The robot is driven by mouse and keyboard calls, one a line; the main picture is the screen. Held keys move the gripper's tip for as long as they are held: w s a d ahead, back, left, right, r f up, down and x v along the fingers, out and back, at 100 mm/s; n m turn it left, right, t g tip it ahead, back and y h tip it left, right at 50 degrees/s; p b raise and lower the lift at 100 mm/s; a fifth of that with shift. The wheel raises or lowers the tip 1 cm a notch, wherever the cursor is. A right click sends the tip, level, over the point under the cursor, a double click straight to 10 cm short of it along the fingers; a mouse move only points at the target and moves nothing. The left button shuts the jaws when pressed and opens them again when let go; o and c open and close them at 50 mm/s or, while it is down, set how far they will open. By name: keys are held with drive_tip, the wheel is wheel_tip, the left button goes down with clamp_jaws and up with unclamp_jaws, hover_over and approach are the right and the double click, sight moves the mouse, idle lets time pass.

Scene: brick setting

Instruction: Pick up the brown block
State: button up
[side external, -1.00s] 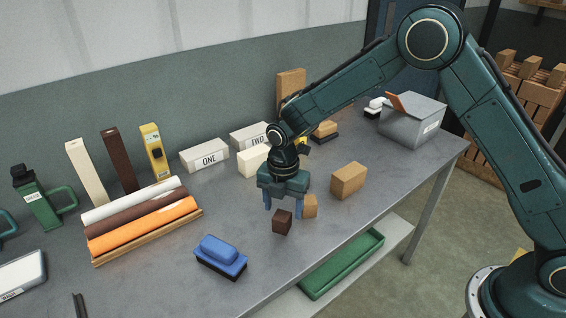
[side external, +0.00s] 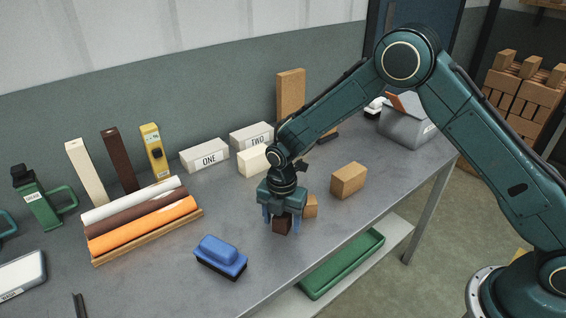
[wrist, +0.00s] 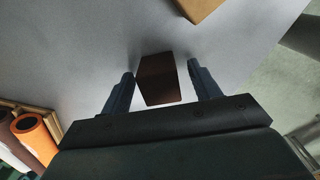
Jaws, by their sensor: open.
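The brown block (side external: 282,225) is a small dark brown cube standing on the grey table. My gripper (side external: 282,220) is lowered over it, with one finger on either side. In the wrist view the brown block (wrist: 158,80) lies between the two open fingertips of my gripper (wrist: 161,76), with a visible gap at each side. The block's top is partly hidden by my gripper in the side view.
A blue brush (side external: 221,252) lies to the front left. A tray of rolls (side external: 142,220) is at the left. The table's front edge is near.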

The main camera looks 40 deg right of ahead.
drive_tip(key=shift+c, duration=0.2)
drive_tip(key=c, duration=1)
drive_tip(key=shift+c, duration=0.2)
wheel_tip(320, 180, up, 20)
idle(0.4)
